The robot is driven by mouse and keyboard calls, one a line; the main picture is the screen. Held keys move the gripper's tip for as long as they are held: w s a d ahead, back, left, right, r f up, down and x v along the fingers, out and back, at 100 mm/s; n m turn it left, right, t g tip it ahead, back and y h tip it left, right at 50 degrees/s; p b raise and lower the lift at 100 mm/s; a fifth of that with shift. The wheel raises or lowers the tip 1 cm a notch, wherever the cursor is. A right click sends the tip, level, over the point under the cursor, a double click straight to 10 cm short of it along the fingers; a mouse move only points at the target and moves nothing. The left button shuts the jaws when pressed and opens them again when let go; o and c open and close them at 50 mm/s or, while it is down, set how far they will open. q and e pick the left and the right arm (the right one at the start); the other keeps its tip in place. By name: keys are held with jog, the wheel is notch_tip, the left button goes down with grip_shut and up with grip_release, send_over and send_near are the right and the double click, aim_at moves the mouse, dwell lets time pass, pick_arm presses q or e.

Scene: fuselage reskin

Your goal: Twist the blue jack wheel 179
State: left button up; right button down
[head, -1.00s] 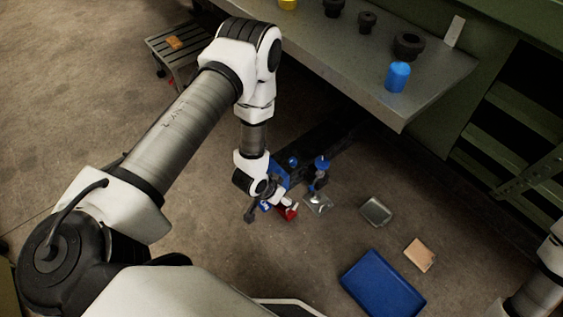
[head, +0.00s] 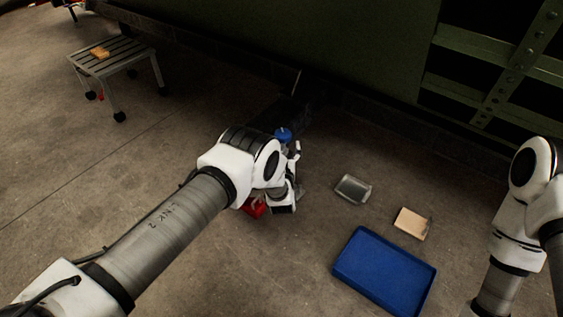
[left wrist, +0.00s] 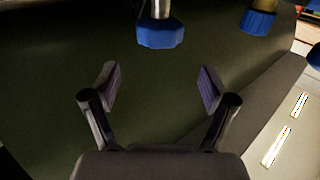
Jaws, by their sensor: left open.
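A blue jack wheel (head: 283,134) shows in the head view just behind my left wrist, low near the floor. In the left wrist view a blue wheel (left wrist: 160,34) on a pale metal shaft is at the top centre, beyond the fingertips and apart from them. My left gripper (left wrist: 160,88) is open and empty, its two fingers spread wide. In the head view the arm hides most of the jack below the wheel. A second blue wheel (left wrist: 257,21) is at the upper right of the left wrist view. No number is readable on either.
A blue tray (head: 384,272), a grey metal tray (head: 353,189) and a tan block (head: 411,224) lie on the floor to the right. A red object (head: 254,208) is beside my left wrist. A slatted stool (head: 113,62) stands far left.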

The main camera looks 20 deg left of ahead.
aim_at(283, 133)
pick_arm(q)
jog(key=w+b, duration=0.1)
jog(key=w, duration=0.1)
jog(key=w+a+f+b, duration=0.1)
jog(key=w+b, duration=0.1)
jog(key=w+a+f+b, duration=0.1)
jog(key=w, duration=0.1)
jog(key=shift+w, duration=0.4)
jog(key=shift+w+b, duration=0.2)
jog(key=shift+b, duration=0.1)
jog(key=shift+r, duration=0.15)
pick_arm(e)
notch_tip(283, 133, down, 6)
jog(key=shift+w+r, duration=0.15)
jog(key=shift+r, duration=0.05)
pick_arm(q)
jog(key=c, duration=1.2)
